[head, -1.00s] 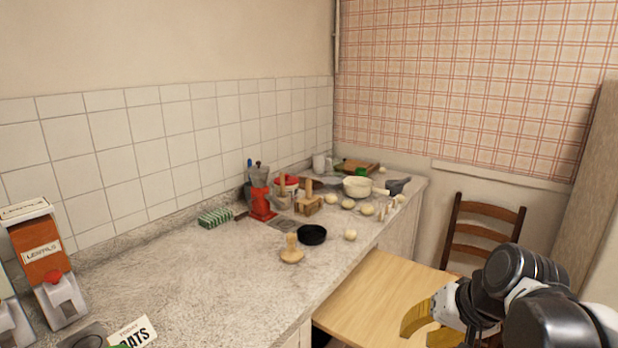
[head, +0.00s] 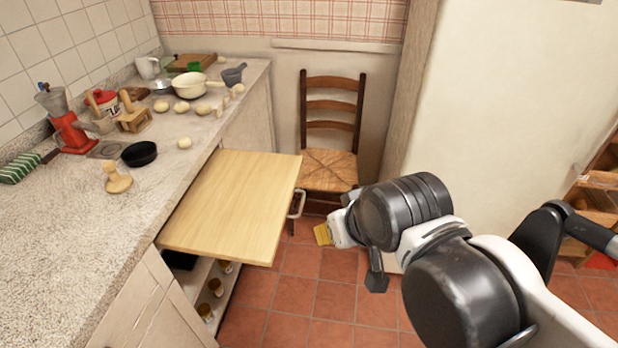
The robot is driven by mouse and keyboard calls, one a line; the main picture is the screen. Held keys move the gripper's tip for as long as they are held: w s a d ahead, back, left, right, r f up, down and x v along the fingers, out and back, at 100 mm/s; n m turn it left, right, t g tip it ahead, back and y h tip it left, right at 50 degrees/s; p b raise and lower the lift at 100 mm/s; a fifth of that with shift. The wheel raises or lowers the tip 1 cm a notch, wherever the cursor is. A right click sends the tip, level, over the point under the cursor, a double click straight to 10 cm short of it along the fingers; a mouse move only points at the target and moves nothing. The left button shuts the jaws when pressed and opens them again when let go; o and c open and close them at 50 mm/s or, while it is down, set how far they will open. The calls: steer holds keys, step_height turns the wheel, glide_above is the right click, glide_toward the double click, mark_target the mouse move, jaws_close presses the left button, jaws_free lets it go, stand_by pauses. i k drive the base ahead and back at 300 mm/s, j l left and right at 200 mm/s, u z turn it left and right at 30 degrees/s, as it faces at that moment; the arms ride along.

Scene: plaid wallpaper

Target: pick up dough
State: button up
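Several pale, round dough balls sit on the speckled counter (head: 75,235) at the upper left of the head view. One dough ball (head: 184,143) lies alone near the counter's front edge, right of a black pan. Others lie farther back, including one dough ball (head: 161,106) and another dough ball (head: 203,108) in front of the cream pot. My gripper (head: 322,234), with yellow fingers, is over the tiled floor, right of the pull-out board and well apart from the dough. Its fingers are small and seen at an angle, so their opening is unclear.
A bare wooden pull-out board (head: 235,200) juts from the counter. A black pan (head: 139,154), a wooden stamp (head: 117,178), a cream pot (head: 188,85) and a red grinder (head: 70,132) stand near the dough. A chair (head: 330,170) stands behind the board.

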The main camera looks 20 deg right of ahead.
mark_target(184, 142)
steer(key=i+j+u, duration=0.35)
steer(key=u, duration=0.15)
steer(key=i+j+u, duration=0.15)
steer(key=i+u, duration=0.7)
steer(key=u, duration=0.15)
